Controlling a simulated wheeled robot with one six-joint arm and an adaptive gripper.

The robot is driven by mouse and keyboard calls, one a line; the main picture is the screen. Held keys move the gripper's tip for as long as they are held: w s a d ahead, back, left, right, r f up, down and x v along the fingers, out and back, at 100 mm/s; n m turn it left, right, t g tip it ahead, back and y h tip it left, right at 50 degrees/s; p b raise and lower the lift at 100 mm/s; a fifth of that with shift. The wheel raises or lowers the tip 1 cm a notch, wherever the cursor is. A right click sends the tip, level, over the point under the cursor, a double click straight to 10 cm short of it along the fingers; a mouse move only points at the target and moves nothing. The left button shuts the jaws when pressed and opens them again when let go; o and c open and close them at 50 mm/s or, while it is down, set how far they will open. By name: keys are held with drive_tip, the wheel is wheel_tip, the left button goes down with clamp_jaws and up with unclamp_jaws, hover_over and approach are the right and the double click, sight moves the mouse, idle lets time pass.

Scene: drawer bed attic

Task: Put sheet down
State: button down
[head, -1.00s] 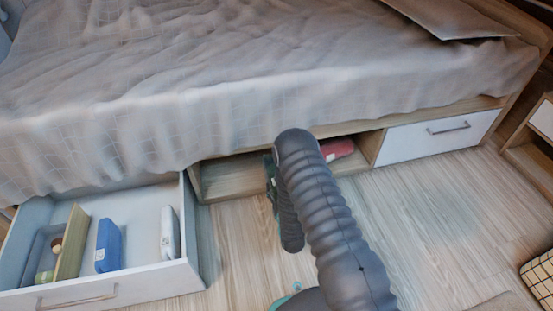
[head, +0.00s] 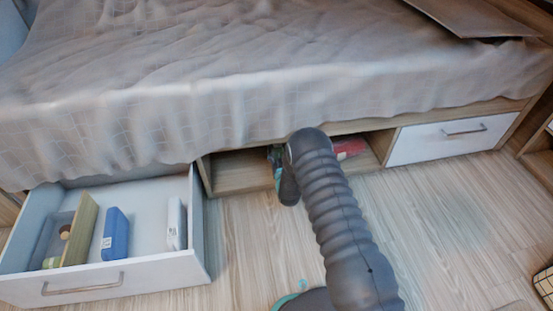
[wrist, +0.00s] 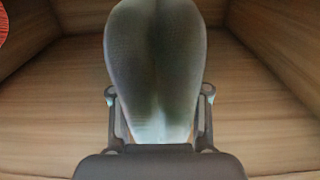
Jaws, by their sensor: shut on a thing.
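The sheet (wrist: 155,50) is a grey-green folded bundle in the wrist view. My gripper (wrist: 159,97) is shut on it, one finger on each side. Wooden walls and a wooden board surround it there. In the head view my arm reaches into the open compartment (head: 237,172) under the bed, and my gripper is mostly hidden by the arm. I cannot tell whether the sheet touches the compartment floor.
A red item (head: 349,148) lies in the compartment, right of my arm. An open white drawer (head: 150,274) at left holds a blue item (head: 115,235), a white item (head: 176,225) and a divider. A closed drawer (head: 450,143) is at right. The bed (head: 250,60) overhangs.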

drive_tip(key=shift+f+b, duration=0.3)
drive_tip(key=shift+f, duration=1.4)
drive_tip(key=shift+f, duration=0.1)
drive_tip(key=c, duration=0.5)
unclamp_jaws()
drive_tip(key=p+v, duration=0.1)
drive_tip(key=v, duration=1.1)
drive_tip(key=shift+p, duration=0.4)
